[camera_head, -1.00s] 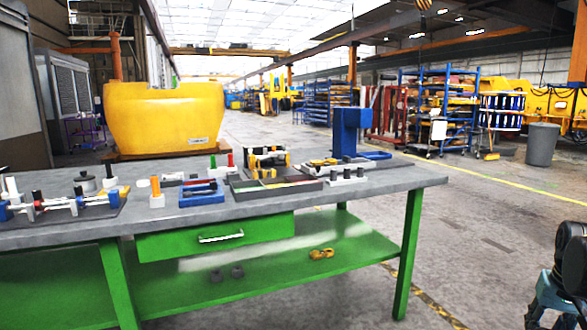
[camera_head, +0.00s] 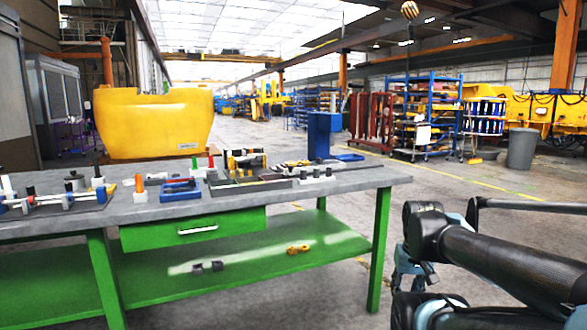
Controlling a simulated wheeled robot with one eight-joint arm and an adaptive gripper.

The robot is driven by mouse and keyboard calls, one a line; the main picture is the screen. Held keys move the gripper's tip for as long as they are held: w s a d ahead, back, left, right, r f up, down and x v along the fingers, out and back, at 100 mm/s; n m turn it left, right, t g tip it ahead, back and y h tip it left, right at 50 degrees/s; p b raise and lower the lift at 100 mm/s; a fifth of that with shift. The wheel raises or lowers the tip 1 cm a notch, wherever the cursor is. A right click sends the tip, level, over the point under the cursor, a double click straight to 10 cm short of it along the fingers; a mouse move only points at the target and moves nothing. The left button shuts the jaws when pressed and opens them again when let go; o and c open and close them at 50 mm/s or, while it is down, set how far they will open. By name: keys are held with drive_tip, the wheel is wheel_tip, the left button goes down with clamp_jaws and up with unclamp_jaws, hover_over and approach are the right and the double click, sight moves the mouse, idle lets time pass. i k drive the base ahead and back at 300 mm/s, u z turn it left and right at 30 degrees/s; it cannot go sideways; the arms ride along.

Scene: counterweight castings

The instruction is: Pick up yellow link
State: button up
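A small yellow piece (camera_head: 298,249) lies on the green lower shelf of the workbench, right of the middle. It looks like a link, but it is too small to be sure. More yellow parts (camera_head: 245,153) sit in and over the dark tray on the bench top, partly hidden by other items.
The green workbench (camera_head: 354,178) has a grey top with a blue tool holder (camera_head: 181,189), a blue stand (camera_head: 318,133) and several tools. Floor right of the bench is open. A grey bin (camera_head: 521,148) stands farther back.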

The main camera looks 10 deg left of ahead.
sight(303, 163)
drive_tip(key=u, duration=0.05)
drive_tip(key=i, duration=1)
drive_tip(key=z, duration=0.05)
